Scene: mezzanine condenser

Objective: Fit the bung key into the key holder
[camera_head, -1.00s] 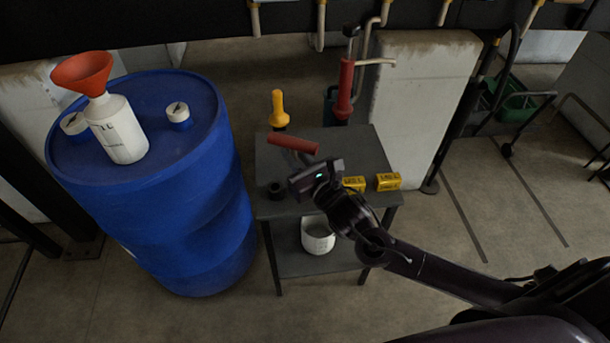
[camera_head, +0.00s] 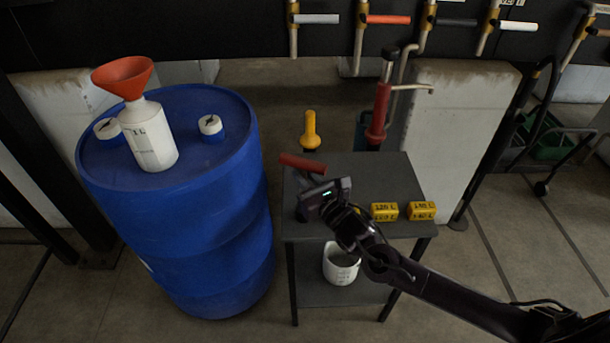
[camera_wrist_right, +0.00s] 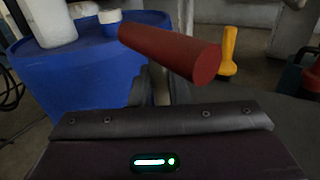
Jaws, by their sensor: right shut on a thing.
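The bung key (camera_head: 303,163), with a red bar handle, is held in my right gripper (camera_head: 316,182) above the left part of the grey table. In the right wrist view the red handle (camera_wrist_right: 175,52) lies across the jaws, tilted; its lower part is mostly hidden by the gripper. My right gripper is shut on the key. A small dark cylinder (camera_head: 301,213), possibly the key holder, is on the table's left side, largely covered by my gripper; I cannot tell whether the key touches it. My left gripper is not in view.
The blue drum (camera_head: 180,225) stands close to the left, carrying a white bottle (camera_head: 152,140) with an orange funnel (camera_head: 123,74). Yellow blocks (camera_head: 384,211) sit right on the grey table (camera_head: 385,175). A red hand pump (camera_head: 379,112) stands behind; a white bucket (camera_head: 341,266) is below.

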